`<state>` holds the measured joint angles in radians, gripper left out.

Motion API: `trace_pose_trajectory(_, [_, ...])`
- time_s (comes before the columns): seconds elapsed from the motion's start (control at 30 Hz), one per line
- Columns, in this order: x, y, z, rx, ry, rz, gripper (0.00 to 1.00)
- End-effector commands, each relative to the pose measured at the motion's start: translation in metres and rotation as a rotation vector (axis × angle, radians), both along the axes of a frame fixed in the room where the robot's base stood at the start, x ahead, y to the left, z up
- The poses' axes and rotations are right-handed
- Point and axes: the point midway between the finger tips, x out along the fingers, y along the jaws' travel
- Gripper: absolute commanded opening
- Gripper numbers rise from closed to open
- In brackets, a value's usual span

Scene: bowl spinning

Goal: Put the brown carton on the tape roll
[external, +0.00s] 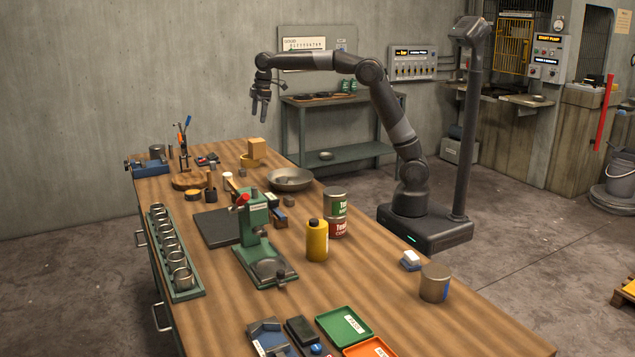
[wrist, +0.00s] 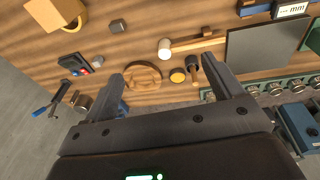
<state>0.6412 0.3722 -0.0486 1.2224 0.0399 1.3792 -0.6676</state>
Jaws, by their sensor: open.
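The brown carton (external: 257,147) is a small tan box at the far end of the bench. It appears to rest on top of the tan tape roll (external: 249,162), which shows below it and a little to its left. In the wrist view the carton (wrist: 50,12) is at the top left corner, partly cut off, and covers most of the tape roll (wrist: 80,22). My gripper (external: 260,112) is open and empty, high above the bench's far end and apart from the carton. Its fingers (wrist: 168,85) also show in the wrist view, with nothing between them.
A round wooden board (wrist: 143,77), a mallet (wrist: 195,44) and a small grey cube (wrist: 118,26) lie below my gripper. A metal bowl (external: 290,179) stands near the carton. A green press (external: 257,235), a yellow bottle (external: 317,242) and stacked cans (external: 335,215) stand nearer the camera.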

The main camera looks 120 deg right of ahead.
Motion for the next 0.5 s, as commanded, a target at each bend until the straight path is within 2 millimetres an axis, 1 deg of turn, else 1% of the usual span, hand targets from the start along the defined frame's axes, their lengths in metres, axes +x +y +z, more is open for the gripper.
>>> trace_pose_trajectory(0.03, [-0.002, 0.027, 0.009, -0.004, -0.015, 0.007, 0.85])
trace_pose_trajectory(0.07, [-0.004, 0.041, 0.013, -0.007, -0.024, 0.007, 0.85])
trace_pose_trajectory(0.1, [-0.007, 0.060, 0.017, -0.009, -0.036, 0.008, 0.85])
trace_pose_trajectory(0.17, [-0.013, 0.087, 0.022, -0.011, -0.054, 0.009, 0.85])
trace_pose_trajectory(0.2, [-0.018, 0.105, 0.025, -0.012, -0.066, 0.009, 0.85])
trace_pose_trajectory(0.23, [-0.022, 0.118, 0.026, -0.013, -0.076, 0.009, 0.85])
trace_pose_trajectory(0.3, [-0.034, 0.149, 0.029, -0.013, -0.098, 0.011, 0.85])
trace_pose_trajectory(0.37, [-0.045, 0.174, 0.029, -0.012, -0.116, 0.013, 0.85])
trace_pose_trajectory(0.4, [-0.053, 0.190, 0.029, -0.011, -0.129, 0.013, 0.85])
trace_pose_trajectory(0.47, [-0.066, 0.214, 0.027, -0.009, -0.149, 0.015, 0.85])
trace_pose_trajectory(0.5, [-0.076, 0.229, 0.025, -0.006, -0.160, 0.018, 0.85])
